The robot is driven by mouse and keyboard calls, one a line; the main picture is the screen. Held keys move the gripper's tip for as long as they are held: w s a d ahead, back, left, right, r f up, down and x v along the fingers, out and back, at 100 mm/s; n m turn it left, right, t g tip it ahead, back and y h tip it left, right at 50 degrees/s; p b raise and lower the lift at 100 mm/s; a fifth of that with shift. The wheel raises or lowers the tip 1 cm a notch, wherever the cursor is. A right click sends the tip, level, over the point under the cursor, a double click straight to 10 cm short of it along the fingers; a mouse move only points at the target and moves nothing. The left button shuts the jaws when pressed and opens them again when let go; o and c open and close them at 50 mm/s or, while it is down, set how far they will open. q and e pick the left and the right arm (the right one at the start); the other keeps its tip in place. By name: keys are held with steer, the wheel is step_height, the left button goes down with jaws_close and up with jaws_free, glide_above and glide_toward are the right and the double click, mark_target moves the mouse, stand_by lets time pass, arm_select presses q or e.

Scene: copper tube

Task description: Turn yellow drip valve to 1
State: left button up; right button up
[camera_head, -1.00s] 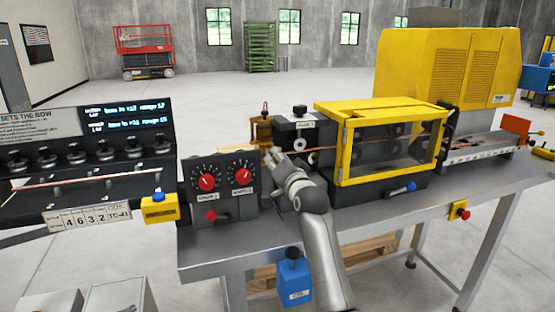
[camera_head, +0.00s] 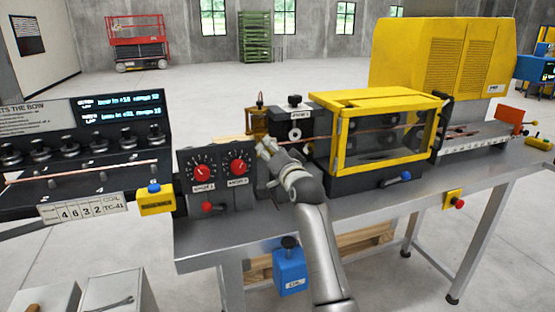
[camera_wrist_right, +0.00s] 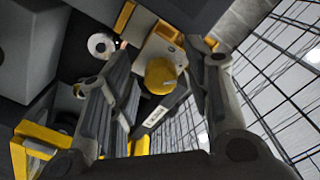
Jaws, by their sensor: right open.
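The yellow drip valve shows in the right wrist view as a round yellow knob (camera_wrist_right: 160,76) on a pale tan block. Any number or mark on it is too blurred to read. In the head view, a brass-coloured drip unit (camera_head: 257,122) stands behind the dial box; the knob itself seems hidden there by my gripper. My right gripper (camera_head: 265,147) is just in front of and below that unit. In the right wrist view its open fingers (camera_wrist_right: 165,62) lie on either side of the knob, with nothing clearly held. My left gripper is not in view.
Left of my gripper is a dial box (camera_head: 219,172) with two red knobs. A black roller unit (camera_head: 297,130) and a yellow-framed guard (camera_head: 372,140) stand close on the right. A copper tube (camera_head: 385,129) runs through the guard. The bench front edge (camera_head: 400,205) is mostly clear.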

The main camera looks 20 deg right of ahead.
steer(key=s, duration=1.1)
steer(key=shift+s+d, duration=0.15)
steer(key=shift+s, duration=0.25)
steer(key=shift+f, duration=0.1)
